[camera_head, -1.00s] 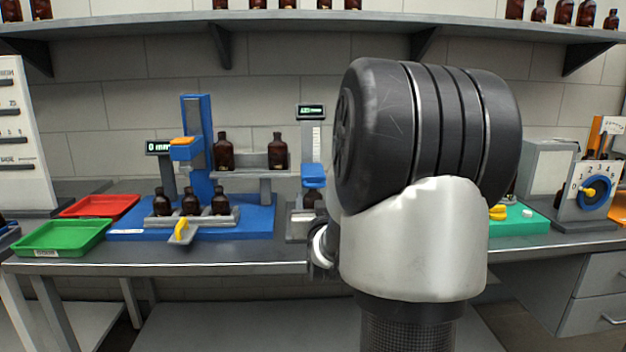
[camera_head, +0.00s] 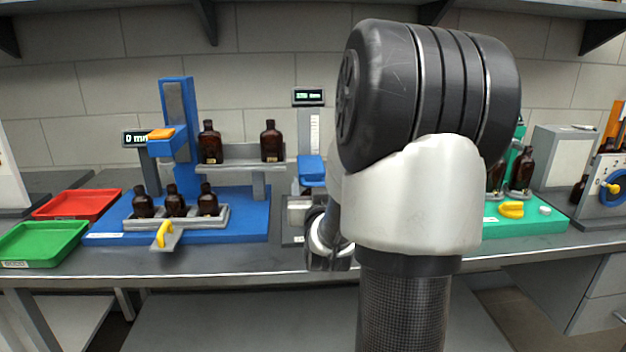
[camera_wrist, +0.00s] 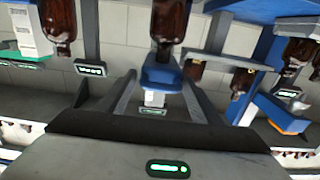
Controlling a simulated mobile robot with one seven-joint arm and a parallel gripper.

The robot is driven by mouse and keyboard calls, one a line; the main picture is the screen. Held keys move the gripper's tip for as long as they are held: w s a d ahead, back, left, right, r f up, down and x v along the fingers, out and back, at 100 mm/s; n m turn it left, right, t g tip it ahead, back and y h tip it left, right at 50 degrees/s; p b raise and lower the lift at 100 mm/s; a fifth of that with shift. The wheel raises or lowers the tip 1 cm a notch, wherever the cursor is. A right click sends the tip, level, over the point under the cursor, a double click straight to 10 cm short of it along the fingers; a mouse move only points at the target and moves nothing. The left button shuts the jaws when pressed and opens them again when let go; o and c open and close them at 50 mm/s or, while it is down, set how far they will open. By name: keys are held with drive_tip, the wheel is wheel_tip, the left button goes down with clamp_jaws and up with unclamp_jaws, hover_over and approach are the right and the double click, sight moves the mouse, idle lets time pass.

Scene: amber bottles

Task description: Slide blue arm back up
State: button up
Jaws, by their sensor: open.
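A blue arm (camera_head: 312,169) sits partway down a column with a white scale and a lit display on top, in the middle of the bench. In the wrist view, which is upside down, this blue arm (camera_wrist: 162,75) is near the centre, with an amber bottle (camera_wrist: 170,20) by it; I cannot tell whether they touch. My gripper (camera_wrist: 158,84) is open, its fingers spread to either side of the blue arm in the picture and apparently short of it. In the head view my own arm mostly hides the gripper.
A blue station (camera_head: 180,130) at left has an orange-topped arm, its display reading 0 mm, and several amber bottles. A red tray (camera_head: 75,204) and a green tray (camera_head: 42,243) lie further left. A teal station (camera_head: 530,222) is at right. A shelf overhangs behind.

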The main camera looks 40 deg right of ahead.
drive_tip(key=shift+c, duration=0.3)
drive_tip(key=shift+r, duration=0.1)
drive_tip(key=c, duration=1.1)
wheel_tip(320, 180, up, 6)
drive_tip(key=shift+d+p, duration=0.1)
drive_tip(key=shift+p, duration=0.4)
drive_tip(key=o, duration=1.2)
drive_tip(key=shift+c, duration=0.2)
